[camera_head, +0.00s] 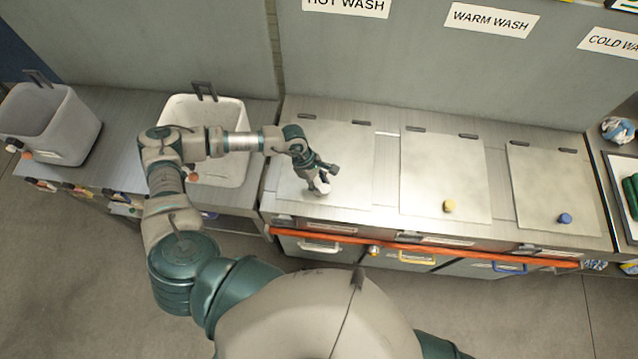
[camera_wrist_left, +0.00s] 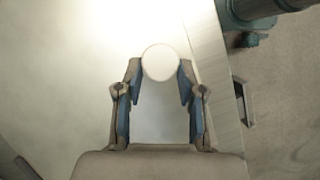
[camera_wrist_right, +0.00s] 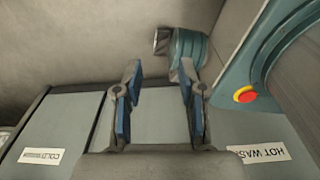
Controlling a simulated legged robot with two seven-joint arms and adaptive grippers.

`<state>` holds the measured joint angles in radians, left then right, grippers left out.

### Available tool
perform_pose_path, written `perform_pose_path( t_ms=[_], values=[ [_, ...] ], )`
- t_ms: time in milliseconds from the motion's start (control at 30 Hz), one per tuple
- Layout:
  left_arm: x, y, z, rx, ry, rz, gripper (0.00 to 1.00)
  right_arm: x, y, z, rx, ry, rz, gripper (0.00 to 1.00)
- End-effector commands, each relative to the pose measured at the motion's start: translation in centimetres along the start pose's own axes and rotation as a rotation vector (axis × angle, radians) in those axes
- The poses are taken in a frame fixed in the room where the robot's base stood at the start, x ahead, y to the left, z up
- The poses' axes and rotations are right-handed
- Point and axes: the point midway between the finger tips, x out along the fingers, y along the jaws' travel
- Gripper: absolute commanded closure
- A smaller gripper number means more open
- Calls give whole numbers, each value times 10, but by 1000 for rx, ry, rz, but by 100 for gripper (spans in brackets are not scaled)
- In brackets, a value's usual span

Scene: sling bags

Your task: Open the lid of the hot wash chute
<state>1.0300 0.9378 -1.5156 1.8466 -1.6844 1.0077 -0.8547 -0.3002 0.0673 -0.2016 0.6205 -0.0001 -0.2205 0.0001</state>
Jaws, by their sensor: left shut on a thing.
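The hot wash chute lid (camera_head: 345,150) is a flat pale metal panel in the counter, lying closed below the HOT WASH sign (camera_head: 346,5). Its white round knob (camera_wrist_left: 161,61) is near the front edge and shows small in the head view. My left gripper (camera_head: 322,182) reaches down over the knob. In the left wrist view its fingertips (camera_wrist_left: 160,73) are shut on the knob from both sides.
The warm wash lid (camera_head: 440,170) with a yellow knob (camera_head: 449,206) and the cold wash lid (camera_head: 550,185) with a blue knob (camera_head: 565,218) lie closed to the right. A white bin (camera_head: 235,110) and a grey bin (camera_head: 50,125) stand left. An orange rail (camera_head: 480,249) runs along the front.

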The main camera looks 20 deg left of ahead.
Motion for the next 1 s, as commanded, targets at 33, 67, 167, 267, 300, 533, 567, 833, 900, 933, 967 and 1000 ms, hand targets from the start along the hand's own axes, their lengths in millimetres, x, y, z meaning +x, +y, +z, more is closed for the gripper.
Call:
perform_pose_path(
  t_ms=[33, 67, 167, 267, 300, 533, 567, 833, 900, 933, 967, 1000],
  values=[
    [1, -1, -5, -5, 15, -4, 100, 0, -5, -1, 0, 2, -6, 60],
    [1, -1, -4, -5, 18, -4, 100, 0, -7, -2, -1, 2, -8, 60],
    [2, 0, -1, -6, 19, -6, 100, 0, -5, -1, -3, 2, -6, 60],
    [-2, 1, 2, -9, 10, -16, 100, -1, 7, 2, -7, -1, 8, 60],
    [-4, 1, 4, -11, 4, -23, 100, -1, 12, 3, -7, -3, 14, 60],
    [-12, 3, 11, -15, -18, -42, 100, -2, 24, 5, -5, -6, 28, 60],
    [-14, 4, 12, -17, -21, -47, 100, -2, 23, 5, -5, -6, 27, 60],
    [-46, 15, 24, -57, -59, -136, 100, -3, 2, 1, 1, -1, 2, 60],
    [-59, 20, 28, -73, -78, -176, 100, -2, 1, 0, -1, 0, 1, 60],
    [-65, 23, 29, -83, -86, -195, 100, -1, 1, 1, -1, -1, 1, 60],
    [-71, 26, 31, -90, -95, -214, 100, 0, 1, 1, -1, -1, 1, 60],
    [-78, 30, 33, -101, -107, -241, 100, 2, 2, 1, -2, -1, 3, 60]
  ],
)
